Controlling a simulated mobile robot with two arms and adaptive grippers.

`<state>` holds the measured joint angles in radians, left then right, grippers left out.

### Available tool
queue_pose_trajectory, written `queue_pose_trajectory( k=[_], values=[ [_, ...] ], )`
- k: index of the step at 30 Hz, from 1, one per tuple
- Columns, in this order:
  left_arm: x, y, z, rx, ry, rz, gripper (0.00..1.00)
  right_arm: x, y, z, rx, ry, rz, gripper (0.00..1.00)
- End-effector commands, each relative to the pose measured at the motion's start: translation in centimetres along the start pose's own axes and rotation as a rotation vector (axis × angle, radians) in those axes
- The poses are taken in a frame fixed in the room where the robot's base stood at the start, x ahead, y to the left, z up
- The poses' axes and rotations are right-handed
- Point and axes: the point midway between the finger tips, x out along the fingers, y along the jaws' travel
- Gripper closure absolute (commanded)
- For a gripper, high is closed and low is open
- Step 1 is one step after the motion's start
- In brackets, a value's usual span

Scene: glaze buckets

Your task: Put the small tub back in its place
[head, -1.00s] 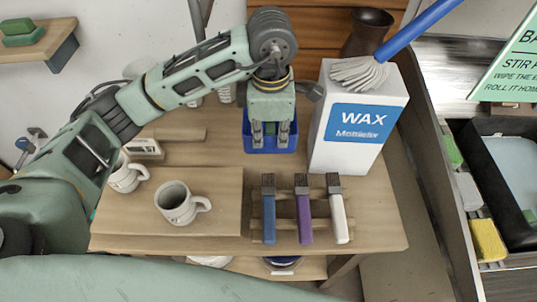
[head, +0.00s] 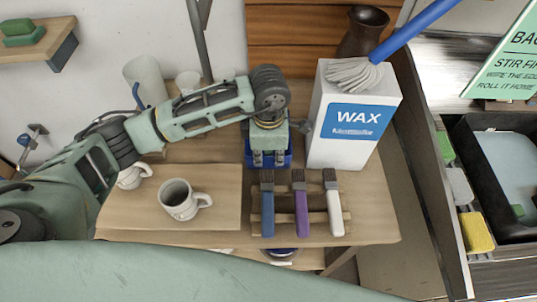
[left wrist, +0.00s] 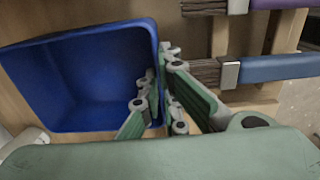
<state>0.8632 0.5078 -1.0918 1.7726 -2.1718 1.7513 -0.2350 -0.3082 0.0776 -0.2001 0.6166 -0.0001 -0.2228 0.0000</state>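The small tub is blue, open-topped and empty inside; it shows large in the left wrist view (left wrist: 70,85) and partly behind my gripper in the head view (head: 288,158). My left gripper (head: 269,160) points down at the tub. In the left wrist view its fingers (left wrist: 158,88) pinch the tub's right wall, one finger inside and one outside. The tub is just behind the brush rack; whether it touches the table cannot be told. My right gripper is not in view.
Blue, purple and white-handled brushes lie on a wooden rack (head: 285,217) in front of the tub. A tall WAX box (head: 350,120) stands close on the right with a blue-handled mop head on top. A mug (head: 180,200) stands on a board at left.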

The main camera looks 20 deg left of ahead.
Motion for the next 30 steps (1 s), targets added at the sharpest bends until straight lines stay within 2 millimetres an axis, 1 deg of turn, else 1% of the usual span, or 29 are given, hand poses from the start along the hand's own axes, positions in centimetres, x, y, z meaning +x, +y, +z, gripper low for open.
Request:
queue_pose_trajectory(
  k=[2,3,6,14,18,19,23,30],
  values=[
    [0.3,0.0,0.0,0.000,0.000,0.001,1.00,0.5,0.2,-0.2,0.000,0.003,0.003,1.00],
    [0.3,0.0,0.0,0.000,0.000,0.000,0.96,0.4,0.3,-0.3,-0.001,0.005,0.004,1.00],
    [0.2,0.0,0.0,0.000,0.000,0.000,0.88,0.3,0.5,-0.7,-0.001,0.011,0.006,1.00],
    [0.2,0.0,0.0,0.000,0.000,0.000,0.88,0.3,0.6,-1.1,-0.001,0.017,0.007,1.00],
    [-0.4,0.0,0.0,0.000,0.000,-0.001,0.88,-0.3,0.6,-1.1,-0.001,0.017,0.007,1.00],
    [-0.5,0.1,0.0,0.000,-0.002,0.002,0.88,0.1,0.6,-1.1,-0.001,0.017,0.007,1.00],
    [-2.6,0.1,0.1,0.002,-0.003,0.006,0.88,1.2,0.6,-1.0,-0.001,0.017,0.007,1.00],
    [-7.9,0.2,0.1,0.001,-0.003,0.007,0.88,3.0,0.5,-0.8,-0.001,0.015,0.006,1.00]
  ],
)
